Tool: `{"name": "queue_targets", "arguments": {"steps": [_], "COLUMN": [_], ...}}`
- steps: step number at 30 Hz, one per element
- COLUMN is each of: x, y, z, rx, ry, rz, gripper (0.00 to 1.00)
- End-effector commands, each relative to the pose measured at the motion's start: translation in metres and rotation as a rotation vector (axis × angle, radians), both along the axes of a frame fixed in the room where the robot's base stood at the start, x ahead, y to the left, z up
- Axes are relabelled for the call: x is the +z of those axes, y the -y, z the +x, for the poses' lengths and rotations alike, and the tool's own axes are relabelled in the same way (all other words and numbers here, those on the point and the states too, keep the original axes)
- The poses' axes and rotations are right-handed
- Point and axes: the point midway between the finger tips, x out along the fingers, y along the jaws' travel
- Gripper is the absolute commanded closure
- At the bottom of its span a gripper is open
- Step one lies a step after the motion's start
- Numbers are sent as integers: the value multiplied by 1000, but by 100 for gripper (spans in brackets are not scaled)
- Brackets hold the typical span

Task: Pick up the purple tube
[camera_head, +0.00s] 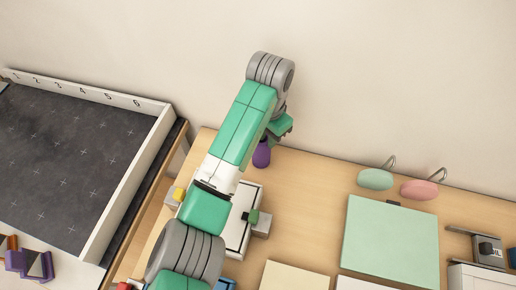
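A purple rounded object (262,154), which looks like the purple tube, is near the back edge of the wooden table, just below the end of my arm. Its upper part is hidden by my arm. My gripper (272,136) is over it, at the end of the green and grey arm that reaches to the back of the table. The fingertips are hidden, so I cannot tell whether they touch the purple object or are open or shut.
A dark, white-walled numbered tray (60,160) stands at left. The table between the purple object and board is clear.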

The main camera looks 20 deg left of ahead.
Motion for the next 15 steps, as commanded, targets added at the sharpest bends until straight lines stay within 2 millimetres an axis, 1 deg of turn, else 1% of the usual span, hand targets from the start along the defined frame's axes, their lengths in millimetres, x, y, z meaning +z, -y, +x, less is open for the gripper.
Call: {"name": "queue_targets", "arguments": {"steps": [1,3,7,10,15], "x": [-10,-19,-21,-31,-63], "y": [0,0,0,0,1], "z": [0,0,0,0,0], "rx": [1,1,1,1,1], "ry": [-1,0,2,2,1], "rz": [-1,0,0,-1,0], "gripper": [78,78,78,78,78]}}
